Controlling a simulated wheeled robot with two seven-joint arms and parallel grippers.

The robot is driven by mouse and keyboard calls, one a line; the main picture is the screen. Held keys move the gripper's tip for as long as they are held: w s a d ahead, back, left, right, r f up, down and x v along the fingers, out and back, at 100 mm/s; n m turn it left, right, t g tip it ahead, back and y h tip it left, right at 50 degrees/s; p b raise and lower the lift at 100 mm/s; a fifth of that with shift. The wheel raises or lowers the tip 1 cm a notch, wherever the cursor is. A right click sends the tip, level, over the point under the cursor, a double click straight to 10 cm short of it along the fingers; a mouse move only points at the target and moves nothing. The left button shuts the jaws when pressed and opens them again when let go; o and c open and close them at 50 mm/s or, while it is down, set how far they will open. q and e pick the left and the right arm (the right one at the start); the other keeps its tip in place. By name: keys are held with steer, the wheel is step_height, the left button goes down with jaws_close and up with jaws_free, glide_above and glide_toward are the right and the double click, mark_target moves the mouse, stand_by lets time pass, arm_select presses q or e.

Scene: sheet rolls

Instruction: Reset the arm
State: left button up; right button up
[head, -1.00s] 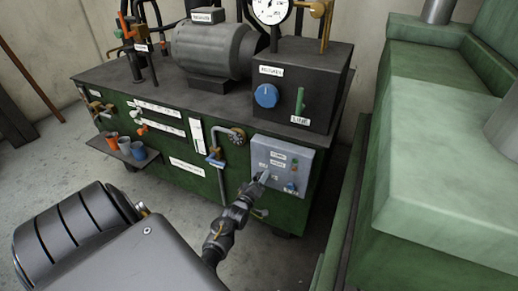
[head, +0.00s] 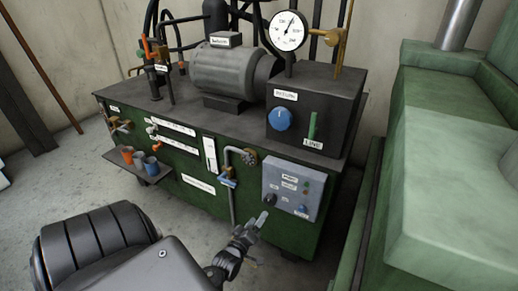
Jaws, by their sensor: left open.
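My left gripper (head: 261,221) is low in the middle of the head view, its pale fingers pointing up toward the grey control panel (head: 312,199). It is open and I see nothing between its fingers. The panel is on the green front of the power unit. A black knob (head: 269,200) on the panel's lower left shows clear just above my fingertips. A blue button (head: 303,209) and small lamps sit to its right. My right gripper is not in view.
The green unit's dark top carries a grey motor (head: 228,75), a black box with a blue dial (head: 281,119) and a pressure gauge (head: 289,30). A shelf with cups (head: 137,166) juts out at left. A large green machine (head: 440,190) stands at right. Bare floor lies in front.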

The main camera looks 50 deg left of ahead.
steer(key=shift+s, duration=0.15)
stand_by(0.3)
arm_select(q)
steer(key=s+d+f+m+g+h+p, duration=0.35)
steer(key=s+d+f, duration=0.3)
steer(key=f, duration=0.35)
steer(key=s+d+f+m+g+h+p, duration=0.2)
steer(key=s+d+f+m+g+p, duration=0.25)
steer(key=d+f, duration=0.4)
steer(key=s+f+m+g+p, duration=0.2)
steer(key=s+f+m+g, duration=0.2)
steer(key=s, duration=0.9)
steer(key=s+f+m+g+p, duration=0.2)
steer(key=s+f+m+g, duration=0.2)
steer(key=s, duration=1)
steer(key=shift+f+m, duration=0.3)
steer(key=shift+m, duration=0.1)
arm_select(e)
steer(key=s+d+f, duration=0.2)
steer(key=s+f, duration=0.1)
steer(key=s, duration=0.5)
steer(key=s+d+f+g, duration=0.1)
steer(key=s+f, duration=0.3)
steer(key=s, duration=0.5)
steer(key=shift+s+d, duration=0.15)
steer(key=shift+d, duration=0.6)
